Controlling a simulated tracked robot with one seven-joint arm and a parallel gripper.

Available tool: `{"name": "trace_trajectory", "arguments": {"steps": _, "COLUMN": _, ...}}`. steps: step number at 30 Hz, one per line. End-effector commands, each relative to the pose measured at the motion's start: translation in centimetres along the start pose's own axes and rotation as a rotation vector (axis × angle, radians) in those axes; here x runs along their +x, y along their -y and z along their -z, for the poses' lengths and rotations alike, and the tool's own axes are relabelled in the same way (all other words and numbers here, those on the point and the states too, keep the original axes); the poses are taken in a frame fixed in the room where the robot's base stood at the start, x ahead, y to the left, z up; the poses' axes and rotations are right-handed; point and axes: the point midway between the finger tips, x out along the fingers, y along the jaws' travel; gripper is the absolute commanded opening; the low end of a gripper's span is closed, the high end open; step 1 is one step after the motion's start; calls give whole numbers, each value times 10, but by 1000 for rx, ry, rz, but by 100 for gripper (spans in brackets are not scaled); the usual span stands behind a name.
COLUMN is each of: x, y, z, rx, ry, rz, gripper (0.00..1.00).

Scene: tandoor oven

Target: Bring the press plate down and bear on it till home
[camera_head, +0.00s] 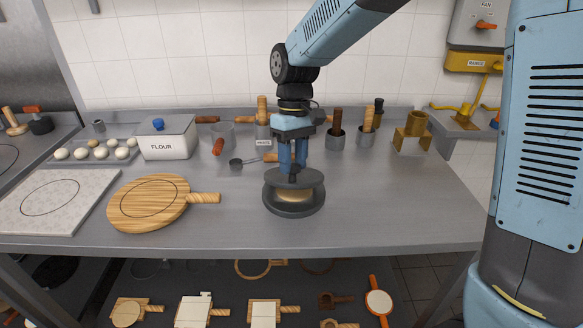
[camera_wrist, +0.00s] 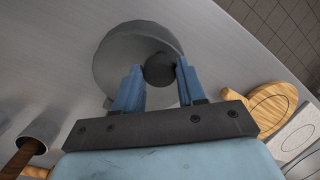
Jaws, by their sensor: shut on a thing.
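The dark round press plate (camera_head: 315,181) is in the middle of the counter, with pale dough (camera_head: 294,195) showing between it and the dark press base (camera_head: 293,211). The plate looks about level. My gripper (camera_head: 293,166) is above it, pointing down, shut on the knob at the plate's centre. In the wrist view the dark round knob (camera_wrist: 160,70) sits between my two blue fingertips (camera_wrist: 159,72), with the grey plate (camera_wrist: 112,62) around it. The far side of the dough is hidden.
A wooden board (camera_head: 130,205) and a marble slab (camera_head: 80,188) lie to the left. The counter right of the press is clear.

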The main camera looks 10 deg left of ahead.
Motion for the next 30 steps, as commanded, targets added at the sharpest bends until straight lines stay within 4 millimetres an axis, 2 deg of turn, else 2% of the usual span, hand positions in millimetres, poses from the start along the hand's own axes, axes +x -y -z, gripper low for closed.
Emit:
{"name": "trace_trajectory", "arguments": {"steps": 5, "x": -1, "y": -1, "z": 1, "rx": 1, "ry": -5, "rz": -2, "gripper": 0}}
{"name": "trace_trajectory", "arguments": {"steps": 6, "x": -1, "y": -1, "z": 0, "rx": 1, "ry": -5, "rz": -2, "gripper": 42}}
{"name": "trace_trajectory", "arguments": {"steps": 13, "x": -1, "y": -1, "z": 0, "rx": 1, "ry": -3, "rz": -1, "gripper": 64}}
{"name": "trace_trajectory", "arguments": {"steps": 23, "x": -4, "y": -1, "z": 0, "rx": 2, "ry": -4, "rz": -2, "gripper": 65}}
{"name": "trace_trajectory", "arguments": {"steps": 26, "x": -14, "y": -1, "z": 0, "rx": 2, "ry": -4, "rz": -2, "gripper": 65}}
{"name": "trace_trajectory", "arguments": {"steps": 30, "x": -37, "y": -1, "z": 1, "rx": 2, "ry": -6, "rz": -2, "gripper": 65}}
